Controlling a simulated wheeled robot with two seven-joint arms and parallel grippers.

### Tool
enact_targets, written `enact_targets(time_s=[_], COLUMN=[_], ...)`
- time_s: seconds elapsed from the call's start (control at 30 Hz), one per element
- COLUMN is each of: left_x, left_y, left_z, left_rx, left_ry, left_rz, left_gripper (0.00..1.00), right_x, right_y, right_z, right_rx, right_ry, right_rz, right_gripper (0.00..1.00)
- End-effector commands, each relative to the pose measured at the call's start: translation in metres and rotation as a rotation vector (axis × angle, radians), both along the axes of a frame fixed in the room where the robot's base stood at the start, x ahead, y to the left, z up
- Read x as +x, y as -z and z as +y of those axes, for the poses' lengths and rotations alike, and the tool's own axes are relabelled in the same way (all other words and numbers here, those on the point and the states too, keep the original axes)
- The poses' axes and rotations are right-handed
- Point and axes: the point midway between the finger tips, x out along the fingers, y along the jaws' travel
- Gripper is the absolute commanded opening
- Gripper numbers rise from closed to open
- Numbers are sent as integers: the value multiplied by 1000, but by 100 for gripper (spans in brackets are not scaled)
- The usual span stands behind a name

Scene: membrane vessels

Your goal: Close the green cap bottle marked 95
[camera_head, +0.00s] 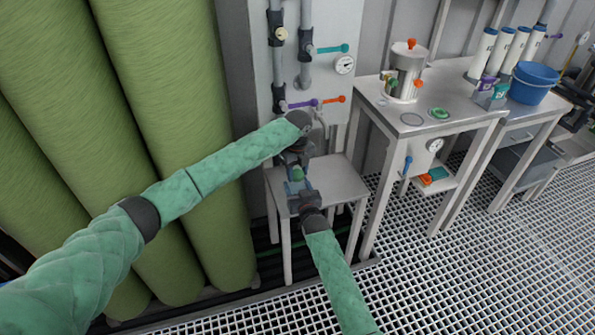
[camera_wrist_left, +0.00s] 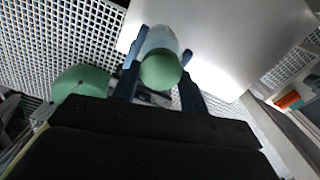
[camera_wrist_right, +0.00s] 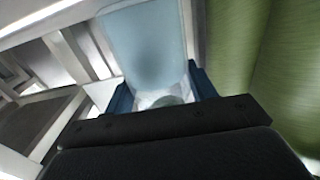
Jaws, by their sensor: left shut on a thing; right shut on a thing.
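The bottle with a green cap (camera_head: 298,174) is above the small table, between my two grippers. In the left wrist view its rounded green cap (camera_wrist_left: 161,70) sits between the blue fingers of my left gripper (camera_wrist_left: 160,85), on top of the pale bottle body (camera_wrist_left: 160,40). My left gripper (camera_head: 296,168) is shut on the cap. In the right wrist view the pale blue translucent bottle body (camera_wrist_right: 148,45) fills the space between the fingers of my right gripper (camera_wrist_right: 160,95), which is shut on it. The marking 95 cannot be read. Whether the cap is fully seated cannot be told.
The small table (camera_head: 345,183) lies beneath the grippers. Several green cylinders (camera_head: 165,110) stand left. Coloured valve handles (camera_head: 330,48) are on the wall panel behind.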

Motion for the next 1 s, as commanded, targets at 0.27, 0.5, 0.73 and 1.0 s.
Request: enact_targets(time_s=[0.27,0.5,0.73,1.0], left_x=[0,0,-1,-1], left_y=[5,8,7,8], left_z=[0,0,0,2], left_rx=[0,0,1,1], left_ry=[0,1,152,496], left_rz=[0,0,1,1], left_gripper=[23,23,23,23], right_x=[0,0,0,0], right_y=[0,0,0,0], right_z=[0,0,0,0], right_rx=[0,0,0,0], right_ry=[0,0,0,0], right_rz=[0,0,0,0], right_gripper=[15,0,0,0])
